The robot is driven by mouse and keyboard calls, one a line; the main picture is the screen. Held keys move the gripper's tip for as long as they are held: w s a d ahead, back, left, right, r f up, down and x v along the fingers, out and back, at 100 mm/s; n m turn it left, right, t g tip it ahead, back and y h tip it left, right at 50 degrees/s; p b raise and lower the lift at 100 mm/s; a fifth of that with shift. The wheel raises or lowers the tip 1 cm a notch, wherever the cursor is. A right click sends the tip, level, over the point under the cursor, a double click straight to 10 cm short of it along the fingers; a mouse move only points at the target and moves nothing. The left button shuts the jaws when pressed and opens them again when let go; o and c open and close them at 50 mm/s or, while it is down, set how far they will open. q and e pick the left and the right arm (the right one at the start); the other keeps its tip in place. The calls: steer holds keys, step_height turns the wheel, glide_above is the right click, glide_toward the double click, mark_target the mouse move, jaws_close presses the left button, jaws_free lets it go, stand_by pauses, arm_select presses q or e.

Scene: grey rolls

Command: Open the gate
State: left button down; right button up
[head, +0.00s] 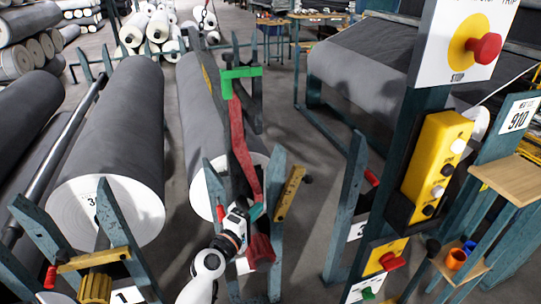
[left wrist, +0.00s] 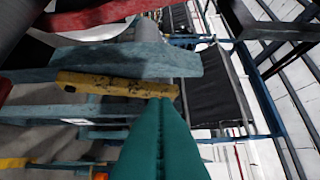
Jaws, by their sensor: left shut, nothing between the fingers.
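The yellow gate bar (head: 290,193) of the middle roll rack sits at the right upright, tilted, with a dark knob at its upper end. It also shows in the left wrist view as a worn yellow bar (left wrist: 115,85) beside a teal upright. My left gripper (head: 256,211) is in front of the middle roll, left of the bar. Its teal fingers (left wrist: 160,130) are shut together and empty. In the left wrist view their tips appear close to the bar's right end; I cannot tell whether they touch. My right gripper is out of view.
A red arm (head: 240,150) with a green bracket (head: 240,75) stands just behind my gripper. The left roll (head: 125,130) has a yellow bar (head: 95,260) across its uprights. A post with a yellow button box (head: 436,160) and red stop button (head: 484,48) stands at right. Grey floor lies between.

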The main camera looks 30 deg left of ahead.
mark_target(294, 167)
arm_select(q)
steer(key=w+a+r+n+y+p, duration=0.1)
steer(key=w+a+r+n, duration=0.1)
steer(key=w, duration=0.6)
steer(key=shift+a+r+t+y+p, duration=0.3)
steer(key=shift+a+r+t+p, duration=0.1)
steer(key=shift+a+r, duration=0.25)
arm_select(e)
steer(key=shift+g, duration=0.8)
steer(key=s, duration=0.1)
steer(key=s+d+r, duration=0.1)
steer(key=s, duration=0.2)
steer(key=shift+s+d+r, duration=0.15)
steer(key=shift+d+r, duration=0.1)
